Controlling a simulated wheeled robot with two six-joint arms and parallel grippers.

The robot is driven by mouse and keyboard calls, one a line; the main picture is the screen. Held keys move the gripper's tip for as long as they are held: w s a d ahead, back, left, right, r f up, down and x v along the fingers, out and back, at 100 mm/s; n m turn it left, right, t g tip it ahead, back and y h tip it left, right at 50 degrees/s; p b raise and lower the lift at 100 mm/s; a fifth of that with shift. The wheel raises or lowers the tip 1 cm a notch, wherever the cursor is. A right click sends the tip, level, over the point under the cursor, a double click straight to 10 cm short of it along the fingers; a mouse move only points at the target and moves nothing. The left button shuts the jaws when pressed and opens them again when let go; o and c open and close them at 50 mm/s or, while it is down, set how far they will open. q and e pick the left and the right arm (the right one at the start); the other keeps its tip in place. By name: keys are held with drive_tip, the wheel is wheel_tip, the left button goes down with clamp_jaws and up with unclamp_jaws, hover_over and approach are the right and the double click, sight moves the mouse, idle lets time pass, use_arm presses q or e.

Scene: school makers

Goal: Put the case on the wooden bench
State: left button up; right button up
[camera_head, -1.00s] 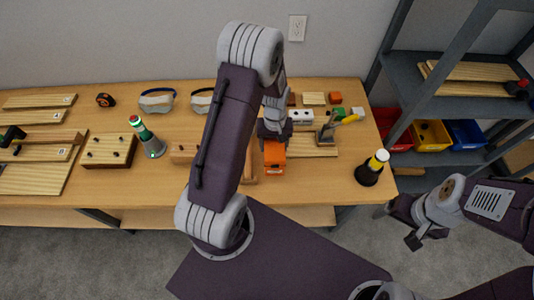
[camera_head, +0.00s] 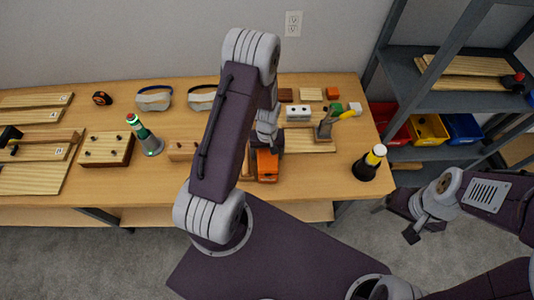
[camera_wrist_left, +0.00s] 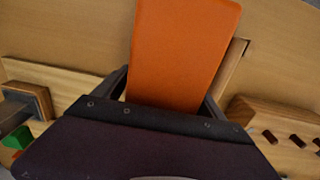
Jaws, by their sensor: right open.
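The orange case (camera_head: 265,166) is a flat-faced box over the near edge area of the wooden bench (camera_head: 215,187). My left gripper (camera_head: 266,146) comes down on it from above, with my own arm hiding part of the view. In the left wrist view the case (camera_wrist_left: 182,50) sits between the two dark fingers (camera_wrist_left: 165,98), which appear closed on its sides. The head view does not clearly show whether its underside touches the bench top. My right gripper (camera_head: 411,231) is open and empty, away to the right over the floor.
A wooden block with holes (camera_wrist_left: 275,125) lies close beside the case. Behind are a plane-like tool (camera_head: 326,127) and small blocks. A grey shelf (camera_head: 440,100) is right.

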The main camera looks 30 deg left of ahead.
use_arm(q)
drive_tip(key=shift+w+r, duration=0.1)
drive_tip(key=shift+r, duration=0.4)
wheel_tip(320, 180, up, 11)
drive_tip(key=shift+r, duration=0.1)
drive_tip(key=s+d+r+m, duration=0.2)
drive_tip(key=shift+s+d+r, duration=0.35)
drive_tip(key=shift+d, duration=0.05)
drive_tip(key=s+d+r+m+t, duration=0.1)
drive_tip(key=s+d+r+m, duration=0.1)
drive_tip(key=s, duration=0.4)
drive_tip(key=shift+d+r+m, duration=0.2)
drive_tip(key=shift+d+m, duration=0.7)
drive_tip(key=shift+m, duration=0.2)
